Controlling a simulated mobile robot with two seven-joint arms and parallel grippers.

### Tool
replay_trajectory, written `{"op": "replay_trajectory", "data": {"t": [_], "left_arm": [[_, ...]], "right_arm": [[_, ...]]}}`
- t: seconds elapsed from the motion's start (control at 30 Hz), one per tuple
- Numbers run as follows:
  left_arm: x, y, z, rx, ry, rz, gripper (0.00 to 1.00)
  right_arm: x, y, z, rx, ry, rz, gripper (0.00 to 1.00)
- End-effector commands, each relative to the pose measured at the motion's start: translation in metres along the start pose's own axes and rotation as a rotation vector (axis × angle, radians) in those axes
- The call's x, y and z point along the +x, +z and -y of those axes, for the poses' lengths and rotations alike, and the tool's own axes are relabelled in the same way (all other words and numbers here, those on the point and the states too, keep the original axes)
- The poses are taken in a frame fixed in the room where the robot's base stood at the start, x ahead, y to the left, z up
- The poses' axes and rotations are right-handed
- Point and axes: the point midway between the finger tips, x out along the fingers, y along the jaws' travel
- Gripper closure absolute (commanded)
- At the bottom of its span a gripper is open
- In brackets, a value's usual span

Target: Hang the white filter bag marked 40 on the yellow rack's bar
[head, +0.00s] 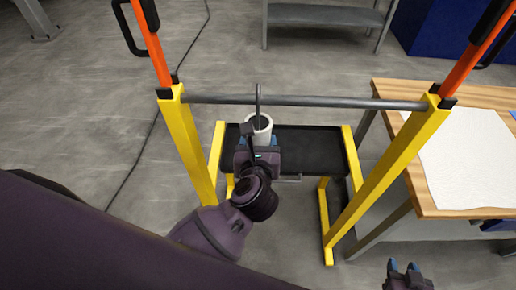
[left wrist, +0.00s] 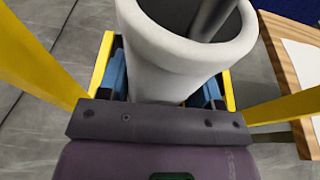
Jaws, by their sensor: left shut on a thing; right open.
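The white filter bag (head: 262,136) is an open-topped tube below the yellow rack's grey bar (head: 340,102). A thin upright grey piece (head: 258,92) rises from its mouth and crosses the bar in the head view; I cannot tell whether it hooks over it. My left gripper (head: 257,143) is shut on the bag. In the left wrist view the bag (left wrist: 170,65) stands between the blue fingers, with a grey rod (left wrist: 212,18) at its mouth. No mark 40 shows. My right gripper (head: 404,268) is open and empty at the lower right.
The yellow rack (head: 186,150) has posts at both ends of the bar and a black tray (head: 315,150) low behind the bag. A wooden table (head: 440,195) with a white sheet (head: 465,155) stands at the right. A grey shelf (head: 325,15) is at the back.

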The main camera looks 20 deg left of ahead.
Motion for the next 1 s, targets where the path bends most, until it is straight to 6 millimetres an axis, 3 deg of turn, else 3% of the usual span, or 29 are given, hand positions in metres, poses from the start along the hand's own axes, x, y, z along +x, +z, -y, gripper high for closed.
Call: {"op": "replay_trajectory", "data": {"t": [0.27,0.63,1.0], "left_arm": [[0.018,0.005,0.0,0.001,0.0,0.002,0.58],[0.041,0.011,0.0,0.001,0.0,0.002,0.58],[0.046,-0.017,0.0,0.001,0.001,-0.003,0.58]], "right_arm": [[0.002,-0.001,0.002,0.005,0.0,-0.006,0.6],[-0.001,0.013,0.002,0.007,0.002,0.016,0.6],[0.008,0.035,0.003,0.003,0.0,0.034,0.6]]}}
